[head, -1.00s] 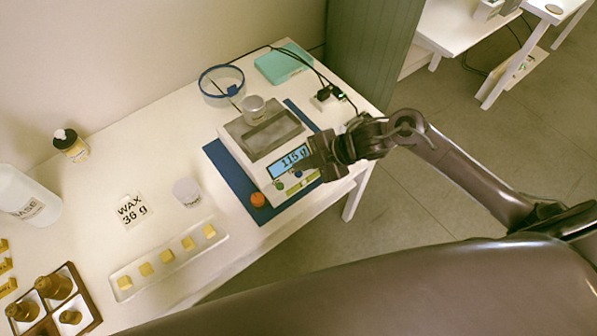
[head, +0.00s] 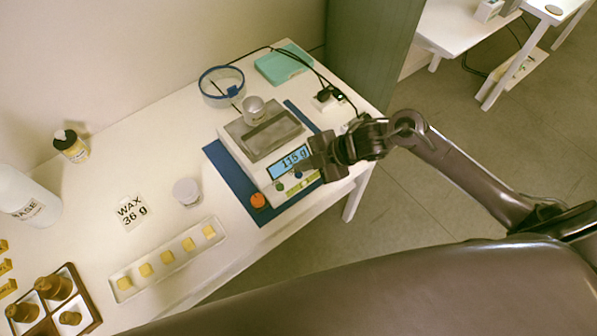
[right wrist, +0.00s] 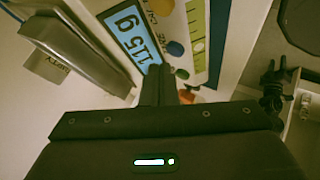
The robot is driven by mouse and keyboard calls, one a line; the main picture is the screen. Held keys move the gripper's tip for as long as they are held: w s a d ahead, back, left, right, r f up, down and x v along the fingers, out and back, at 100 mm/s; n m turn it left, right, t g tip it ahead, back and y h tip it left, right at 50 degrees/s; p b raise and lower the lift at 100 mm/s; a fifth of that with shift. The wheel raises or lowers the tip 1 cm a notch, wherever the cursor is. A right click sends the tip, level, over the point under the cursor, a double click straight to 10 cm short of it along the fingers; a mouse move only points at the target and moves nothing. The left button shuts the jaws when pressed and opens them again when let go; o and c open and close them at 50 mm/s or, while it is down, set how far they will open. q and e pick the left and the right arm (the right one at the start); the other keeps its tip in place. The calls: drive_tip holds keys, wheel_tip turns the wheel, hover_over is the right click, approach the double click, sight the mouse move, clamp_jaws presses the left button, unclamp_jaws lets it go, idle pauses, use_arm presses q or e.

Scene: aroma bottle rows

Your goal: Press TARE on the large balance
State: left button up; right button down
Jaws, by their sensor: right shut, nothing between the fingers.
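The large balance (head: 234,142) stands on a blue mat (head: 221,172) at the table's right end. Its lit display (head: 287,163) appears to read 115 g and also shows in the right wrist view (right wrist: 128,36). My left gripper is not in view.
A grey metal cup (head: 253,105) stands at the pan's back. An orange knob-like piece (head: 258,200) sits at the mat's front. Behind are a blue-rimmed ring dish (head: 221,98), a teal case (head: 283,64) and cables. A tray (head: 155,281) of yellow cubes lies left.

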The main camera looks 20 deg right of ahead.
idle(0.7)
drive_tip(key=shift+f, duration=0.4)
drive_tip(key=shift+f+b, duration=0.4)
drive_tip(key=shift+b, duration=0.1)
idle(0.3)
idle(0.3)
drive_tip(key=shift+r+p, duration=0.75)
drive_tip(key=shift+r, duration=0.05)
wheel_tip(320, 180, up, 5)
drive_tip(key=p, duration=0.4)
drive_tip(key=shift+p, duration=0.3)
drive_tip(key=shift+a, duration=0.1)
idle(0.4)
